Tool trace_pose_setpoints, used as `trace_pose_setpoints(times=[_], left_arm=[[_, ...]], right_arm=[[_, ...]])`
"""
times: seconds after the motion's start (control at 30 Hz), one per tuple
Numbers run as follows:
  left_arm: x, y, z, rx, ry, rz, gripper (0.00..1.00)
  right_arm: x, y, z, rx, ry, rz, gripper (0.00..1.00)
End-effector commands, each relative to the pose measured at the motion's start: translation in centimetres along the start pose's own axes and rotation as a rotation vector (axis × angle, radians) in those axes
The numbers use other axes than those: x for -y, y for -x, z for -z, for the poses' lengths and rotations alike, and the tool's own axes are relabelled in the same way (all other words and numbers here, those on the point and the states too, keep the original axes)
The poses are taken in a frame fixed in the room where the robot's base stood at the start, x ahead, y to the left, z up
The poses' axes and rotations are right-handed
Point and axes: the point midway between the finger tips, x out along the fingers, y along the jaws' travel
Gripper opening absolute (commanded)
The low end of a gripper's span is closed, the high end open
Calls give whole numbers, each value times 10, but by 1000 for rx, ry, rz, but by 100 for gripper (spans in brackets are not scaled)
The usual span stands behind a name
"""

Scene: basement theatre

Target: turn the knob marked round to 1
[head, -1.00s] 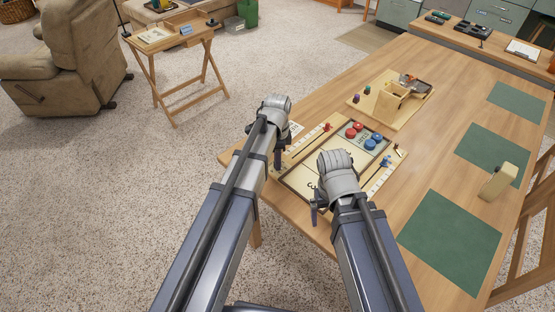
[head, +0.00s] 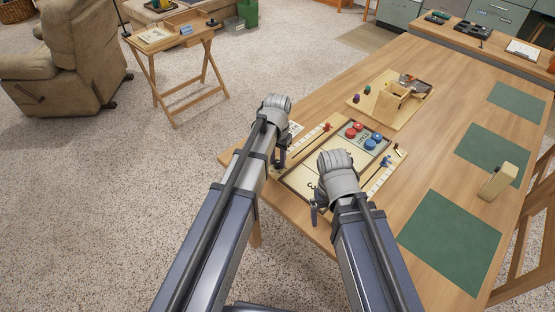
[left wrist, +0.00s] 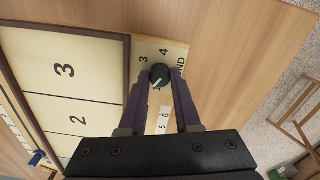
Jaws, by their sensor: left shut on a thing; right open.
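In the left wrist view, a small dark round knob (left wrist: 159,74) with a pale pointer line sits on a light wooden panel (left wrist: 150,50). The figures 3 and 4 are printed beyond it, and the letters "ND" show at its right; the rest of the word is hidden. The pointer line slants toward the lower left of the picture. My left gripper (left wrist: 168,78) has its fingers on both sides of the knob, shut on it. In the head view my left gripper (head: 279,160) is at the table's near edge and hides the knob. My right gripper (head: 317,207) is open over the board's near side.
The game board (head: 320,158) has red and blue discs (head: 352,131) at its far end and number strips along its sides. A wooden tray with a box (head: 393,100) stands behind it. Green mats (head: 450,240) lie to the right.

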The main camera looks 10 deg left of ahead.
Motion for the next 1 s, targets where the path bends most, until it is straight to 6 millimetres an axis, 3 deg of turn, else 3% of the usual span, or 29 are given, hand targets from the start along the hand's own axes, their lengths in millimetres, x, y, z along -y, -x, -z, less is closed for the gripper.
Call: trace_pose_setpoints(times=[0.5, 1.0], left_arm=[[0, 0, 0, 0, 404, 0, 0], [0, 0, 0, 1, 544, 0, 0]], right_arm=[[0, 0, 0, 0, 0, 0, 95], [0, 0, 0, 0, 0, 0, 95]])
